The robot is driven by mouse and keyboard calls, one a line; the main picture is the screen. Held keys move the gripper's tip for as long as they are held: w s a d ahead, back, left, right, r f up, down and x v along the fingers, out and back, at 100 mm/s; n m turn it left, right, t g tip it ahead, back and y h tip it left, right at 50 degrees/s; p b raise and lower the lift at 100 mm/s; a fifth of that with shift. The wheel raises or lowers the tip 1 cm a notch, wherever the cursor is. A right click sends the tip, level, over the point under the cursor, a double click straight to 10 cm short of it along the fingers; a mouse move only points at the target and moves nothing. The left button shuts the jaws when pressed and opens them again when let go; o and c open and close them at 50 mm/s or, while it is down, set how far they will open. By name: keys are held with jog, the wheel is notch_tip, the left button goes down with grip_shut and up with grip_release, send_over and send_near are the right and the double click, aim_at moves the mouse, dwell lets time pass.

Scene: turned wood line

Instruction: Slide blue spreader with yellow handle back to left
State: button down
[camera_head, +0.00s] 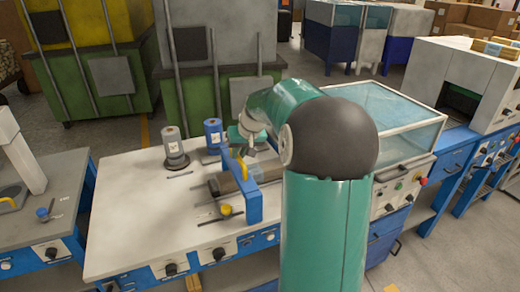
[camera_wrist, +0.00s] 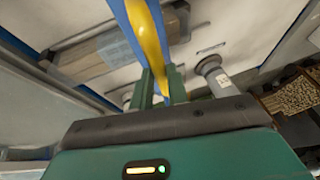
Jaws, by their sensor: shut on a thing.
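The blue spreader (camera_head: 253,203) stands on the white worktop (camera_head: 130,215), across a brown wooden piece (camera_head: 222,184). Its yellow handle (camera_head: 243,168) arches on its upper side. In the wrist view the yellow handle (camera_wrist: 148,32) runs down between the two green fingers of my gripper (camera_wrist: 162,80), with a blue strip of the spreader (camera_wrist: 122,15) beside it. My gripper is shut on the handle. In the head view my gripper (camera_head: 243,143) is at the far end of the handle, and my arm hides the area to its right.
A grey spool (camera_head: 175,150) and a blue spool (camera_head: 213,136) stand on the worktop behind and left of the spreader. A yellow knob (camera_head: 226,209) sits near its front. The worktop's left part is clear. A glass-topped machine (camera_head: 385,118) stands to the right.

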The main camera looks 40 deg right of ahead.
jog(key=w+a, duration=0.3)
jog(key=a, duration=0.7)
jog(key=w+a, duration=0.3)
jog(key=a, duration=0.7)
jog(key=w+a, duration=0.3)
jog(key=a, duration=0.7)
jog(key=shift+w+a, duration=0.3)
jog(key=shift+w, duration=0.05)
jog(key=shift+a+r, duration=0.1)
jog(key=c, duration=1.4)
grip_release()
jog(key=shift+w+a, duration=0.1)
jog(key=shift+o, duration=0.2)
jog(key=shift+d, duration=0.2)
jog(key=v, duration=1.4)
